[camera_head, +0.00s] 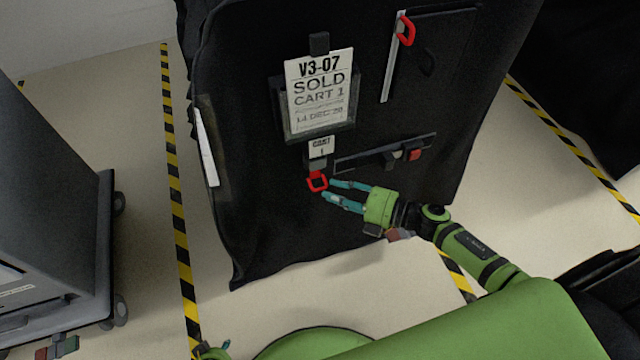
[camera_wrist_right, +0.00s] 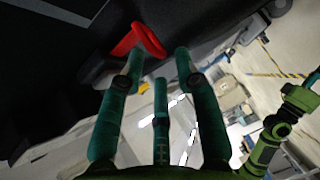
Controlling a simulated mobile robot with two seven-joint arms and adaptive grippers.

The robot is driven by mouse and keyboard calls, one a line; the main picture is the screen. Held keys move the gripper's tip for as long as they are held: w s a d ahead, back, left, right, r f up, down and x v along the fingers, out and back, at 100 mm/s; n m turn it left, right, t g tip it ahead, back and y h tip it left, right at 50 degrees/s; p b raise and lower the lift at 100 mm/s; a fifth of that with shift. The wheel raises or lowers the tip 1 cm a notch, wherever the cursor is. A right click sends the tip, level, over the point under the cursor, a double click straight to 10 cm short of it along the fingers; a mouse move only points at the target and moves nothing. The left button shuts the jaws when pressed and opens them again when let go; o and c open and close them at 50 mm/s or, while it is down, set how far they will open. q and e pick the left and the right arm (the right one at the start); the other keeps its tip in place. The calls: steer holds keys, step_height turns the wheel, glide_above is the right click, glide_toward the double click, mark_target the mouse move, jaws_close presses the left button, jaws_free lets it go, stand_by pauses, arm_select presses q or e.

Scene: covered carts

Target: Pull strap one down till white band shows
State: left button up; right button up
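A red loop (camera_head: 317,182) hangs from a short grey buckle and strap end (camera_head: 317,164) under the small "CART 1" label (camera_head: 320,147) on the black covered cart (camera_head: 250,180). My right gripper (camera_head: 328,190) is open, its teal fingers spread, with the tips right beside the loop's right side. In the right wrist view the red loop (camera_wrist_right: 138,40) lies just beyond the open fingers (camera_wrist_right: 158,70), towards the upper left finger. I cannot tell whether a finger touches it.
A second red loop (camera_head: 406,30) hangs at the top of the cover, by a white strip (camera_head: 391,70). A dark slotted bar with a red piece (camera_head: 414,154) is right of the label. A "SOLD" tag (camera_head: 319,90) hangs above. A grey cabinet (camera_head: 50,200) stands left.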

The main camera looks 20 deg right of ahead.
mark_target(320, 188)
steer(key=shift+x, duration=2.25)
jaws_close()
